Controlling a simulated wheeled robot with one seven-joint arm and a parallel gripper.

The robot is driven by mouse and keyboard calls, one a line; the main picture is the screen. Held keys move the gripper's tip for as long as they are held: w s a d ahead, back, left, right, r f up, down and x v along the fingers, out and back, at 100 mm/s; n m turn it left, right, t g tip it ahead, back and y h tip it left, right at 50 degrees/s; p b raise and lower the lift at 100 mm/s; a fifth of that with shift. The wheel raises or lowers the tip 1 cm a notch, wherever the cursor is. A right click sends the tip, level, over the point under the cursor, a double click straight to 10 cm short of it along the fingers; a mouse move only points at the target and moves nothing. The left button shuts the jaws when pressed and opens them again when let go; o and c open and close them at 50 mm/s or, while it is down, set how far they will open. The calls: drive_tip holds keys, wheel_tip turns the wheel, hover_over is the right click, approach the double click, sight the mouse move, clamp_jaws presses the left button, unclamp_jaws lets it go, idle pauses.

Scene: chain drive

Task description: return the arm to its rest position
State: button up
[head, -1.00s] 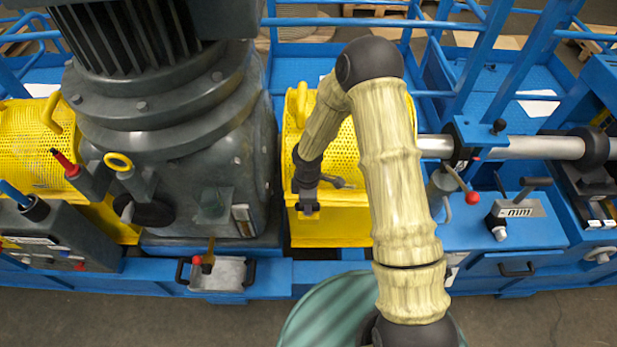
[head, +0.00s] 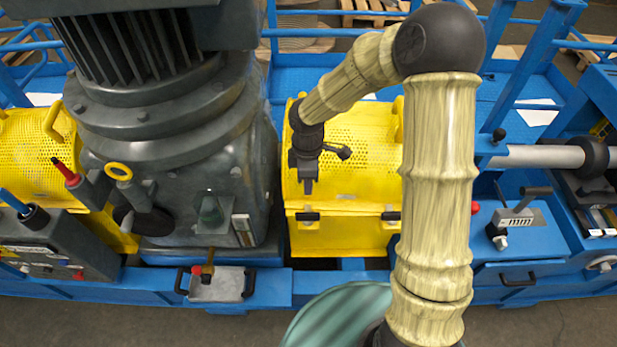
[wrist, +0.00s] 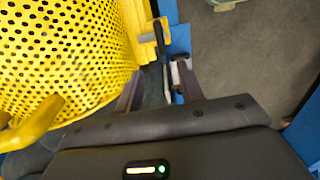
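My arm (head: 437,170) rises from the bottom of the head view to a dark elbow, then bends down to the left. My gripper (head: 308,187) hangs in front of the perforated yellow guard (head: 345,235) in the head view. In the wrist view, the two fingers of my gripper (wrist: 160,88) stand apart, with no held object visible between them. The yellow guard (wrist: 60,55) fills the upper left of that view, close beside the left finger. Whether anything touches the guard cannot be told.
A large grey motor and gearbox (head: 185,150) stands left of the gripper. A steel shaft (head: 540,156) and a lever box (head: 517,222) are at the right. Blue rails (head: 330,32) run behind. Grey floor (wrist: 245,60) shows right of the fingers in the wrist view.

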idle(0.4)
drive_tip(key=s+d+r+m+t, duration=0.2)
drive_tip(key=s+d+r+m, duration=0.7)
drive_tip(key=m, duration=0.8)
drive_tip(key=s+d, duration=0.3)
drive_tip(key=d, duration=0.1)
drive_tip(key=shift+s+d+r+m+t, duration=0.3)
drive_tip(key=shift+s+m, duration=0.05)
drive_tip(key=shift+m, duration=0.05)
